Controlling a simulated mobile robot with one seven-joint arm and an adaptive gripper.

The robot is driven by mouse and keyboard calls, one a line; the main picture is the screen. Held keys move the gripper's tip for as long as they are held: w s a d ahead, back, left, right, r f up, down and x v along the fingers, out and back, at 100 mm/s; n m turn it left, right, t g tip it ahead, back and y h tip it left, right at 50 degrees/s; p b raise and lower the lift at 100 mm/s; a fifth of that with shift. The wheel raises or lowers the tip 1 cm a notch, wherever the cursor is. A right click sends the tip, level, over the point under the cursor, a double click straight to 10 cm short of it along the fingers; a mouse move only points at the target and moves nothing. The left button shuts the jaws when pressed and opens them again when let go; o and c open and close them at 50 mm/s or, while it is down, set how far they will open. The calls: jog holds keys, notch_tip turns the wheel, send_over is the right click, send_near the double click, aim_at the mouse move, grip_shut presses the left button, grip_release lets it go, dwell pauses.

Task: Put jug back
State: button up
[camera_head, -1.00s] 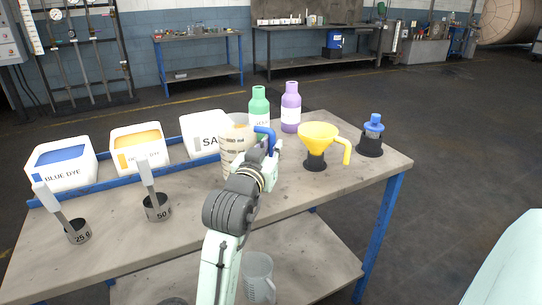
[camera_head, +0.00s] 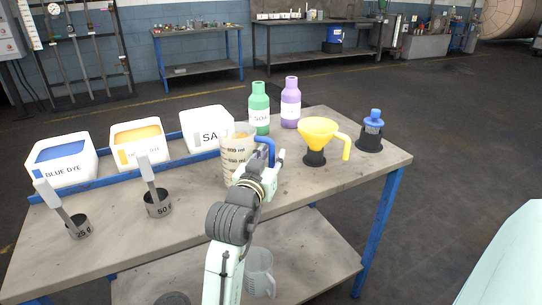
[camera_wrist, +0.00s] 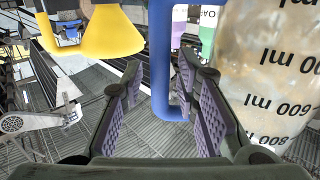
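A clear measuring jug (camera_head: 235,165) with a scale on its side and a blue handle (camera_head: 271,151) stands upright on the workbench (camera_head: 200,225). It holds a cloudy, tan content. In the wrist view the jug (camera_wrist: 275,75) fills the right side, with its handle (camera_wrist: 160,35) left of it. My gripper (camera_head: 267,174) is at the jug's handle side. In the wrist view my gripper (camera_wrist: 161,75) is open, its purple-padded fingers on either side of the handle. The left finger shows a gap to the handle; contact on the right is unclear.
A yellow funnel (camera_head: 319,130) and a blue-capped container (camera_head: 372,125) stand to the right. Green (camera_head: 259,102) and purple (camera_head: 291,103) bottles stand behind the jug. White dye bins (camera_head: 62,164) and two scoops (camera_head: 157,203) are left. The front right bench top is clear.

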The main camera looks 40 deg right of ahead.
jog(key=shift+o, duration=0.2)
jog(key=shift+a+r, duration=0.1)
jog(key=shift+r, duration=0.1)
jog(key=b+v, duration=0.1)
jog(key=v, duration=0.2)
jog(key=b+v, duration=0.2)
jog(key=v, duration=0.1)
jog(key=b+v, duration=0.1)
jog(key=v, duration=0.2)
jog(key=shift+a+f, duration=0.2)
jog(key=shift+f, duration=0.1)
jog(key=b, duration=0.3)
jog(key=shift+s+a, duration=0.2)
jog(key=shift+a, duration=0.15)
jog(key=b, duration=0.1)
jog(key=s+a+b, duration=0.1)
jog(key=b, duration=0.1)
jog(key=shift+a+r, duration=0.15)
jog(key=shift+r, duration=0.15)
